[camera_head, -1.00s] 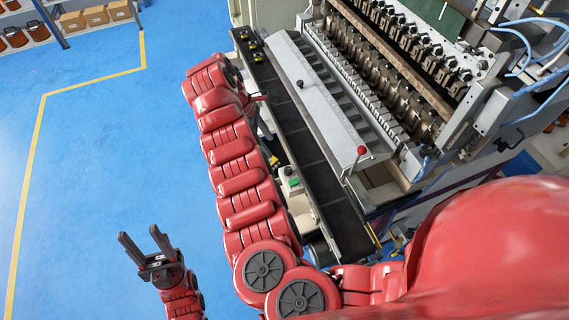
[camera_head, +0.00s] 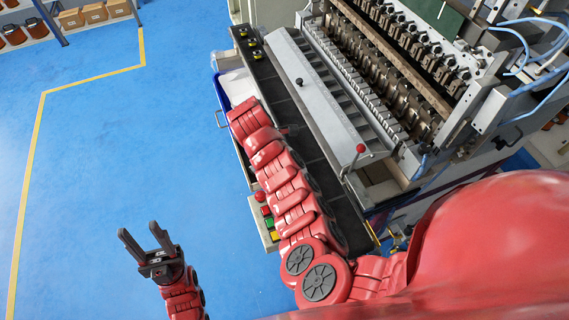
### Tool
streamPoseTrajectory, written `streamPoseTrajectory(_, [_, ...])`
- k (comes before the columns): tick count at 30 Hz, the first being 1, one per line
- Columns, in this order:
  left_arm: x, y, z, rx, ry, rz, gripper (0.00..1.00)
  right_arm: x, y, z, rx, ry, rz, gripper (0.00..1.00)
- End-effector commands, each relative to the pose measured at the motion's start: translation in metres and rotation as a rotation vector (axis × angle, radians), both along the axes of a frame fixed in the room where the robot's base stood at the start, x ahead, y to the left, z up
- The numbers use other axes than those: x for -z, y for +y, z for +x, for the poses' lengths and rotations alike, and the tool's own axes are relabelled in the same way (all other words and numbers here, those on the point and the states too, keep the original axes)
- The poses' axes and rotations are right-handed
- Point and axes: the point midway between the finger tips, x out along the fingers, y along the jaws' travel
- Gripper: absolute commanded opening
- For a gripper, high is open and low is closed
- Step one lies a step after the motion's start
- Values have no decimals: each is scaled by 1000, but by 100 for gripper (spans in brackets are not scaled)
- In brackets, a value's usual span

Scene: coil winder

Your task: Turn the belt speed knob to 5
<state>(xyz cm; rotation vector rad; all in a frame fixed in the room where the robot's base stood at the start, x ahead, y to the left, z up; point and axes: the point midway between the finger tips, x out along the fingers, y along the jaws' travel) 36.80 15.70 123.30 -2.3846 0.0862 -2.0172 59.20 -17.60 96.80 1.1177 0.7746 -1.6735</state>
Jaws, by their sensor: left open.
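My left gripper (camera_head: 148,245) is open and empty, over the blue floor at the lower left, apart from the machine. My other red arm reaches up over the black belt (camera_head: 297,94) along the coil winder's front. A small dark part shows near this arm's far end, perhaps of my right gripper; its jaws cannot be made out. A control box (camera_head: 256,217) with red, green and yellow buttons shows left of that arm, partly covered by it. I cannot make out the belt speed knob or any numbers.
The coil winder has a grey cover (camera_head: 318,93) with a black ball knob (camera_head: 299,82) and a lever with a red ball (camera_head: 360,149). A blue bin (camera_head: 222,95) stands beside the belt. The blue floor (camera_head: 110,150) at left is clear. Shelved boxes (camera_head: 95,13) stand at back left.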

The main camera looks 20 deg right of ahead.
Motion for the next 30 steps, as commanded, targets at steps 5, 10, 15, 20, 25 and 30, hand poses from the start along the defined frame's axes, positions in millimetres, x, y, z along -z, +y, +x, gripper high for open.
streamPoseTrajectory(5, [0, 0, 0, 0, 0, 0, 50, 0, 0, 0, 0, -1, 1, 62])
streamPoseTrajectory(10, [0, 0, 0, 0, 0, 0, 50, 0, 0, 0, 0, -1, 0, 41])
streamPoseTrajectory(15, [0, 0, 0, 0, 0, 0, 50, 0, 0, 0, -1, -1, 0, 10])
streamPoseTrajectory(20, [0, 0, 0, 0, 0, 0, 50, 0, 0, 0, -1, -1, 0, 0])
streamPoseTrajectory(25, [0, 0, 0, 0, 0, 0, 50, 0, 0, 1, 4, -1, 1, 0])
streamPoseTrajectory(30, [3, 0, 0, 0, 0, 0, 50, 0, 0, 2, 43, -2, 2, 0])
